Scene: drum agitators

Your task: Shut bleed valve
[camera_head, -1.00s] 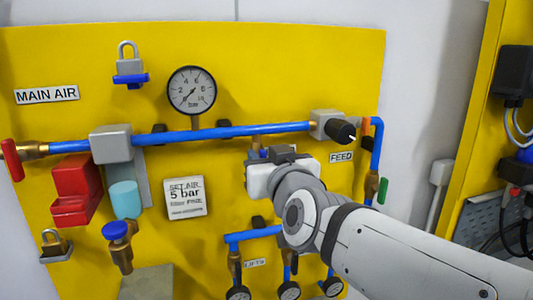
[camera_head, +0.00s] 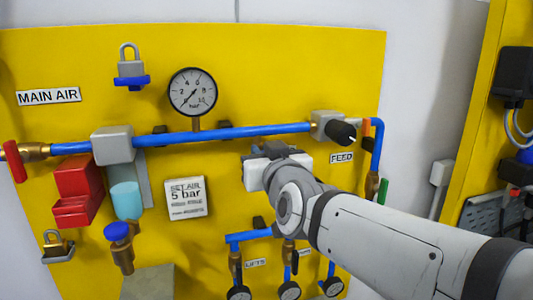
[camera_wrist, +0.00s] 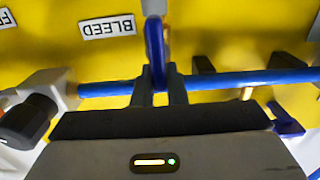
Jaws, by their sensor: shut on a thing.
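My gripper (camera_wrist: 157,88) is shut on a narrow blue handle (camera_wrist: 155,45), beside the BLEED label (camera_wrist: 107,25) in the wrist view. I take this handle to be the bleed valve's. It appears nearly edge-on and upright in the picture, crossing in front of the blue pipe. The fingers hide its lower end. In the head view my gripper (camera_head: 277,168) is against the yellow panel, below the main pipe and left of the FEED label (camera_head: 342,158). There it covers the valve and the BLEED label.
The main blue pipe (camera_head: 240,131) runs above my gripper, with a round gauge (camera_head: 193,92) over it and a black knob (camera_head: 342,132) at its right. Smaller blue pipes and gauges (camera_head: 289,290) lie below. A white 5 bar card (camera_head: 186,198) is to the left.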

